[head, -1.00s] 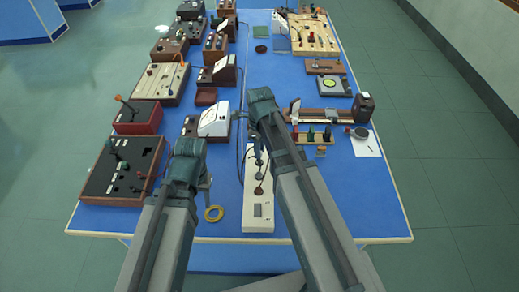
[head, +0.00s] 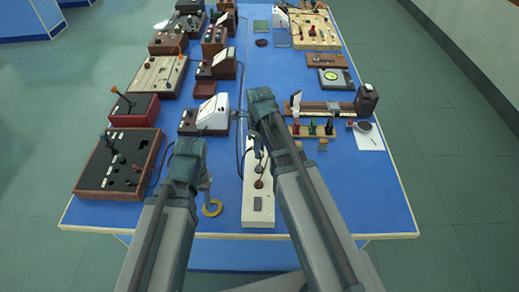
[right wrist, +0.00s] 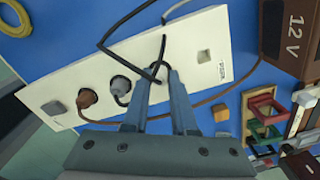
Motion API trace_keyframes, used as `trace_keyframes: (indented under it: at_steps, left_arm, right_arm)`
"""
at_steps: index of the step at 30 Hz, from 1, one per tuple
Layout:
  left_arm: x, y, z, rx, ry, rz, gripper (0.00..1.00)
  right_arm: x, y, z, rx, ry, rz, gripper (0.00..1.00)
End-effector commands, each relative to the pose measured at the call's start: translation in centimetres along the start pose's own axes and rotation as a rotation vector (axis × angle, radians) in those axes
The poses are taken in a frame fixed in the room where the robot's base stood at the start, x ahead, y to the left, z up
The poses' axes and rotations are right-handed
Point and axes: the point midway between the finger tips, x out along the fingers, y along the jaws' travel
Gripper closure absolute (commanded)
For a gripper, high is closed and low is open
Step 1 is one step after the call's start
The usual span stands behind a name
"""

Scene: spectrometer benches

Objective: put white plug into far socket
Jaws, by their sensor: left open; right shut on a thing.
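The white socket strip (head: 258,213) lies lengthwise on the blue bench, its far end partly behind my right arm. In the right wrist view the strip (right wrist: 60,80) carries a brown plug (right wrist: 87,97), a grey plug (right wrist: 120,87) and square switches. My right gripper (right wrist: 158,76) is shut over the strip, past the grey plug. Its fingers hold the white plug, whose body is hard to make out against the white strip; a dark cable loops up from there. Whether the plug touches a socket cannot be told. My left gripper (head: 207,194) is open and empty near a yellow ring.
The yellow ring (head: 212,208) lies left of the strip. A white-faced meter (head: 214,112) and a dark panel box (head: 118,165) stand to the left. A stand with coloured clips (head: 313,130) and a brown box (head: 366,98) stand right. The bench's front right is clear.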

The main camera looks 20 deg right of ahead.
Motion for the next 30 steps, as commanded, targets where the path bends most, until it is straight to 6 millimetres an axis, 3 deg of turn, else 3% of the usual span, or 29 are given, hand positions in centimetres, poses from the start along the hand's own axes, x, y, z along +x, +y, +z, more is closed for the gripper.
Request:
trace_keyframes:
  at_steps: [2, 3, 8, 20, 30]
  left_arm:
    - [0.0, 0.0, 0.0, 0.000, 0.000, 0.000, 0.50]
    - [0.0, 0.0, 0.0, 0.000, 0.000, 0.000, 0.50]
    - [0.0, 0.0, 0.0, 0.000, 0.000, 0.000, 0.50]
    - [-0.3, 0.0, 0.0, 0.000, 0.000, 0.000, 0.50]
    - [-3.3, -0.3, 0.2, 0.000, 0.000, 0.000, 0.50]
  right_arm:
    - [0.0, 0.0, 0.0, 0.000, 0.000, 0.000, 1.00]
    - [0.0, 0.0, 0.0, 0.000, 0.000, 0.000, 0.69]
    - [0.0, 0.0, 0.0, 0.000, 0.000, 0.000, 0.40]
    - [-0.3, 0.0, 0.0, 0.000, 0.000, 0.000, 0.40]
    - [-3.4, 0.0, 0.0, 0.000, 0.000, 0.000, 0.40]
